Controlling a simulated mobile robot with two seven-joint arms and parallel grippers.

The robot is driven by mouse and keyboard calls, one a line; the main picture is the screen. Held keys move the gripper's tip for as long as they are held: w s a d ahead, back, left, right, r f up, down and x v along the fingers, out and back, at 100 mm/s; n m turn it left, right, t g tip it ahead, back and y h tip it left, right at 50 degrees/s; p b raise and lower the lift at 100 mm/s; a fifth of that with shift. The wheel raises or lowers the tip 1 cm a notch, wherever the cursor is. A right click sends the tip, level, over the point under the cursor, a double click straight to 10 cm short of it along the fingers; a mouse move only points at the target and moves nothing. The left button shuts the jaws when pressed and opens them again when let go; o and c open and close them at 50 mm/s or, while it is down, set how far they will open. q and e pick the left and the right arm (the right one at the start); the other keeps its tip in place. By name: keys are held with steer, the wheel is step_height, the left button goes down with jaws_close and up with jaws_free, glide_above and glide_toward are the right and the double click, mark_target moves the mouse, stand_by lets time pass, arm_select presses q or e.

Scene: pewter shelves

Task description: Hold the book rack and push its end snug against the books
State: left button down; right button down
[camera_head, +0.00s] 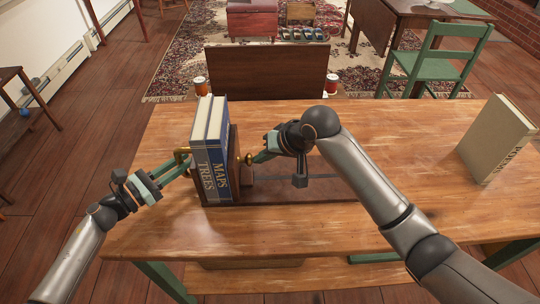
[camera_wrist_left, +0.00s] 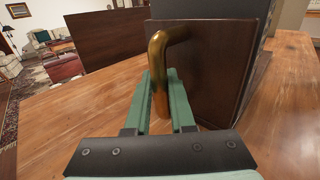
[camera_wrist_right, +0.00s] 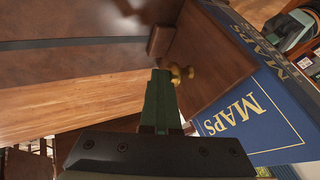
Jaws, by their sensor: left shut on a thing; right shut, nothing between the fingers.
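The book rack (camera_head: 300,190) is dark brown wood and lies on the table. Two upright books, TREES (camera_head: 199,140) and MAPS (camera_head: 216,150), stand close together at its left end. The sliding end (camera_head: 235,160) is upright by the MAPS book and bears a brass knob (camera_wrist_right: 180,72). My left gripper (camera_wrist_left: 162,100) is shut on the brass handle (camera_wrist_left: 158,60) of the rack's fixed end (camera_wrist_left: 210,60). My right gripper (camera_head: 253,159) is shut and empty, its fingertips at the knob side of the sliding end; whether they touch cannot be told.
A lone grey-beige book (camera_head: 497,138) stands at the right of the wooden table (camera_head: 400,130). The table's right half is mostly clear. Beyond the table are a dark wooden panel (camera_head: 267,72), two small jars and a green chair (camera_head: 437,65).

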arm_select(q)
steer(key=shift+s+d, duration=0.1)
steer(key=shift+d, duration=0.1)
arm_select(e)
steer(key=shift+s, duration=0.1)
steer(key=d, duration=0.4)
steer(key=shift+d+r, duration=0.15)
steer(key=shift+d, duration=0.1)
steer(key=v, duration=0.9)
steer(key=shift+r, duration=0.25)
steer(key=shift+s, duration=0.1)
arm_select(q)
steer(key=c, duration=0.7)
jaws_free()
steer(key=shift+a, duration=0.15)
steer(key=v, duration=1.2)
